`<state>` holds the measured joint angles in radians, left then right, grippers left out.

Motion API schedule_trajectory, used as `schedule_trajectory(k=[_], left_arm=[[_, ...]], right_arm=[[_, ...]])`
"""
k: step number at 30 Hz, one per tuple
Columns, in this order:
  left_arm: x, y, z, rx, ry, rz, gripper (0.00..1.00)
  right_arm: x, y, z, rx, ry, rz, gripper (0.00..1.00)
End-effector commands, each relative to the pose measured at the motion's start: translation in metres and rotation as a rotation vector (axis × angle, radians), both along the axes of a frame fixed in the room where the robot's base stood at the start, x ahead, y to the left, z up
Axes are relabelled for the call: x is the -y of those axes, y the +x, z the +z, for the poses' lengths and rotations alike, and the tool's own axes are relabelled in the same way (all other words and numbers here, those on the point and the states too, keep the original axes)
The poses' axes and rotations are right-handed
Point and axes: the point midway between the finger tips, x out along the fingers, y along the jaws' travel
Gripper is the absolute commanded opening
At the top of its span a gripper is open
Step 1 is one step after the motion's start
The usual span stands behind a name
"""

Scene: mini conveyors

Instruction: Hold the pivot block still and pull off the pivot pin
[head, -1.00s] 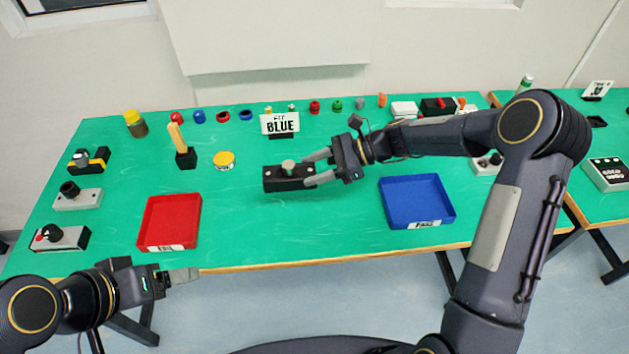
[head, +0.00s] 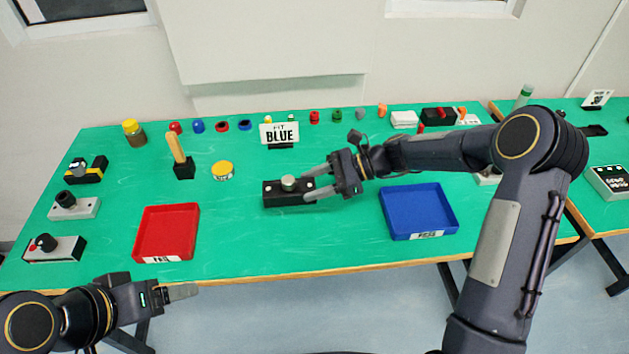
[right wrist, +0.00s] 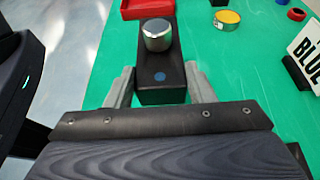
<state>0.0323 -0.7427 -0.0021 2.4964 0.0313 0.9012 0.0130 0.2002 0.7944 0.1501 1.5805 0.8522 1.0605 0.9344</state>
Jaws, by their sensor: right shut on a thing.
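The pivot block is a black bar (head: 275,201) lying on the green table, left of the blue tray. The pivot pin (head: 289,183), a silver round-headed piece, stands upright in it. My right gripper (head: 309,185) is shut on the right end of the block. In the right wrist view its grey fingers sit on both sides of the near end of the block (right wrist: 160,95), and the pin head (right wrist: 157,35) stands toward the far end. My left gripper (head: 190,291) is at the lower left, off the table's front edge, and empty; its finger gap cannot be made out.
A red tray (head: 138,246) is left of the block and a blue tray (head: 387,222) is right. A "FIT BLUE" sign (head: 264,141) stands behind the block. Several small parts line the back. The table between the red tray and the block is clear.

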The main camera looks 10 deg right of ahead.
Motion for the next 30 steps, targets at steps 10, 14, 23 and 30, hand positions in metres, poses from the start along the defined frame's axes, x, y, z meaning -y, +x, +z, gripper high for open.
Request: schedule_trajectory(k=[10,14,23,30], left_arm=[[0.000,0.000,-0.015,0.000,0.000,0.000,0.75],[0.000,0.000,-0.020,0.000,0.000,0.000,0.75],[0.000,0.000,-0.031,0.000,0.000,0.000,0.75],[0.000,0.000,-0.040,0.000,0.000,0.000,0.75]], right_arm=[[-0.001,0.000,-0.022,-0.001,0.003,0.001,0.15],[-0.001,0.000,-0.029,-0.001,0.003,0.001,0.15],[0.000,0.000,-0.047,0.000,0.003,0.000,0.15],[0.000,0.000,-0.060,0.000,0.002,0.000,0.15]])
